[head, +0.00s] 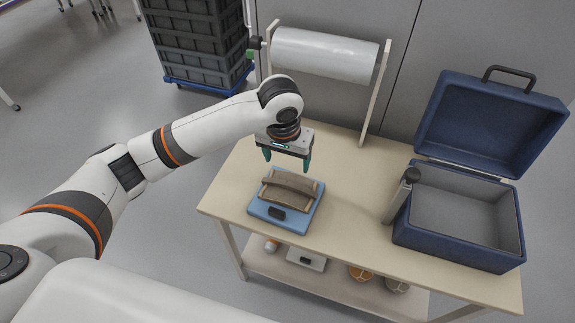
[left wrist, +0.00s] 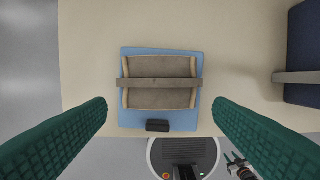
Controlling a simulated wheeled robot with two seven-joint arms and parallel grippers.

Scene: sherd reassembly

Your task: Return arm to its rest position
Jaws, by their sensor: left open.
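My left gripper (head: 287,160) is open and empty, with green fingers apart, above the blue pad on the table. In the left wrist view the two textured green fingers (left wrist: 160,125) stand wide at either side. Below the gripper lie brownish-grey sherds (head: 290,190) on the blue pad (head: 266,210). In the left wrist view the sherds (left wrist: 160,97) look like a squarish curved piece with a narrow strip lying across its middle. The gripper is not touching them. My right gripper does not show in the head view.
An open blue case (head: 458,257) with a raised lid stands at the table's right, a dark-topped grey post (head: 401,195) beside it. A white roll (head: 325,55) hangs on a frame behind. Stacked dark crates (head: 200,40) stand at the back. The lower shelf (head: 340,278) holds several items.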

